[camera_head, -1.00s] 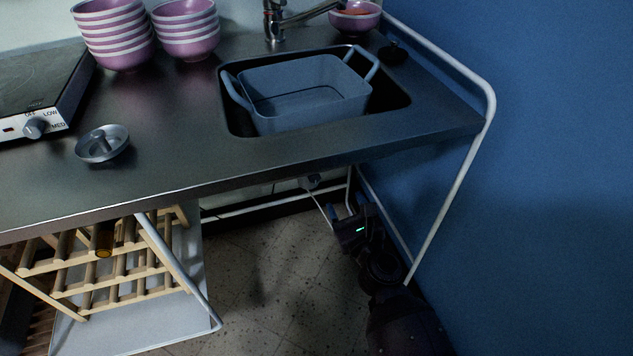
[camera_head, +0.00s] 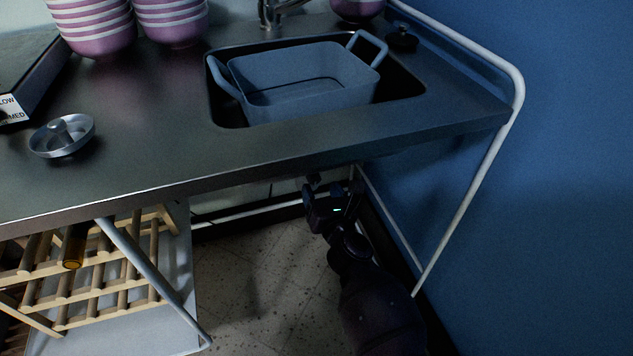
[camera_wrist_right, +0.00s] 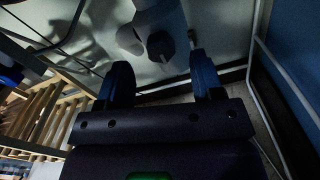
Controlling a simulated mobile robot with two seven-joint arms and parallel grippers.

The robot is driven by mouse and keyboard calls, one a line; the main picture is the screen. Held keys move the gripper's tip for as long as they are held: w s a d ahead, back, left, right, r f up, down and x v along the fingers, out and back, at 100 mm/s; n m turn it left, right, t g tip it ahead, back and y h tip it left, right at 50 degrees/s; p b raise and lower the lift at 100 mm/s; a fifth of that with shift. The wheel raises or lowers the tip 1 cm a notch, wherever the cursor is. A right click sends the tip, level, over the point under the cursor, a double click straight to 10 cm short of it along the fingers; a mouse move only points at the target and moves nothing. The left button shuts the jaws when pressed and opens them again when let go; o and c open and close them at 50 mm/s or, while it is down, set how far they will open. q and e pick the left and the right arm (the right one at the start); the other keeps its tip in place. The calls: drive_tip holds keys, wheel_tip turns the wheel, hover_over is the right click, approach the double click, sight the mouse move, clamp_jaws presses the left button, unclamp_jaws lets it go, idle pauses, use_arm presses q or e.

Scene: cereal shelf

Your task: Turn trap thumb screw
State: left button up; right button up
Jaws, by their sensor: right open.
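In the right wrist view, a pale drain trap (camera_wrist_right: 150,15) hangs under the sink, with a dark, faceted thumb screw (camera_wrist_right: 161,46) at its lower end. My right gripper (camera_wrist_right: 162,78) is open, its two blue fingers apart and pointing toward the trap. In the head view my right gripper (camera_head: 323,190) is beneath the counter, close to a small dark part (camera_head: 313,179) that looks like the screw. The counter hides the rest of the trap. My left gripper is not in view.
The counter (camera_head: 150,150) overhangs my right arm. A blue-grey basin (camera_head: 310,95) sits in the sink. A pale leg frame (camera_head: 465,190) and blue wall (camera_head: 570,200) bound the right. A wooden bottle rack (camera_head: 110,285) stands left; the floor (camera_head: 260,280) between is open.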

sight(317, 183)
drive_tip(key=b+x, duration=0.1)
drive_tip(key=x, duration=0.2)
drive_tip(key=shift+w+a+f, duration=0.1)
drive_tip(key=shift+w, duration=0.2)
drive_tip(key=shift+c, duration=0.2)
drive_tip(key=c, duration=0.9)
